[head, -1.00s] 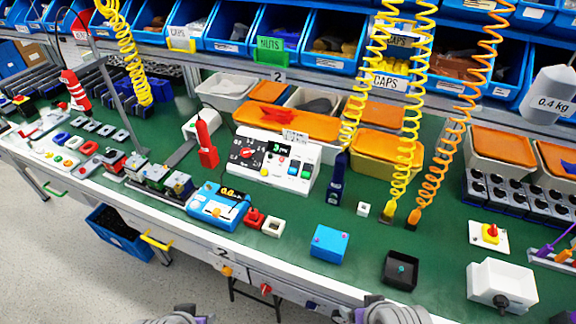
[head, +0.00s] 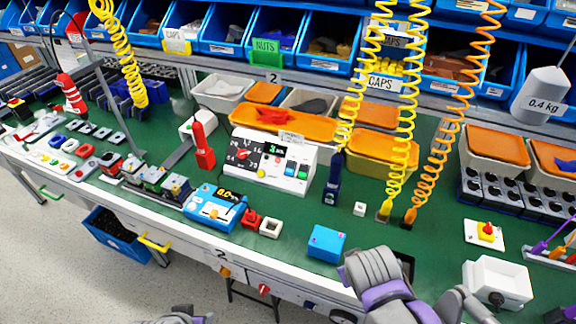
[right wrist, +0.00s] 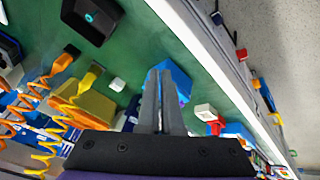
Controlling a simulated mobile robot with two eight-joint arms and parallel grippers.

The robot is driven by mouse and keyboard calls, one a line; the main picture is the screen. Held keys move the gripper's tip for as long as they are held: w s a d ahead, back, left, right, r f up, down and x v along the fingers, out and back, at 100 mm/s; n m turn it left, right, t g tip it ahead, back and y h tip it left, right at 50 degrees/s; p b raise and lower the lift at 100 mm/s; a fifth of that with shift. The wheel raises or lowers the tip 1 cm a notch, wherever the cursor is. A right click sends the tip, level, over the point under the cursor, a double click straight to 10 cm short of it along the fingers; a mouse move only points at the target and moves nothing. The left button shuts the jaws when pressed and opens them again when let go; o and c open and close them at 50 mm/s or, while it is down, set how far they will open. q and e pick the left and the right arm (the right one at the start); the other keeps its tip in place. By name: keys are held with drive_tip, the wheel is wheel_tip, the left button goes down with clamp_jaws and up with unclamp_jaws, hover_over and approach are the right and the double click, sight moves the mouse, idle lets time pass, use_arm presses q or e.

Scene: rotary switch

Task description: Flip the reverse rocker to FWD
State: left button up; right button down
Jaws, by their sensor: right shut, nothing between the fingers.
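A white control box (head: 262,174) stands mid-bench in the head view. Its face has a black dial with a red pointer (head: 243,154), a small green-lit display (head: 277,149) and green and blue buttons or rockers at the right. No FWD lettering is readable, so I cannot tell which part is the reverse rocker. My right arm is at the front edge in the head view. In the right wrist view my right gripper (right wrist: 161,80) is shut and empty, its fingers in line with the blue box (right wrist: 180,80). Only a bit of my left arm shows at the bottom edge.
Coiled hoses (head: 402,150) hang further right.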

sight(291, 165)
drive_tip(key=w+a+r+n+t+h, duration=0.1)
drive_tip(key=w+a+r+n, duration=0.1)
drive_tip(key=w+a, duration=0.3)
drive_tip(key=w+a+r+n+t+h+p, duration=0.1)
drive_tip(key=w+a+n, duration=0.3)
drive_tip(key=w, duration=0.8)
drive_tip(key=w+a+r+n+t+h, duration=0.1)
drive_tip(key=w+a+r+n+t, duration=0.1)
drive_tip(key=w+a, duration=0.6)
drive_tip(key=shift+w+r+n+p, duration=0.35)
drive_tip(key=shift+w+r+n, duration=0.25)
drive_tip(key=shift+r+n, duration=0.35)
drive_tip(key=shift+f, duration=0.1)
drive_tip(key=x, duration=1.4)
drive_tip(key=shift+w+r, duration=0.15)
drive_tip(key=shift+r, duration=0.05)
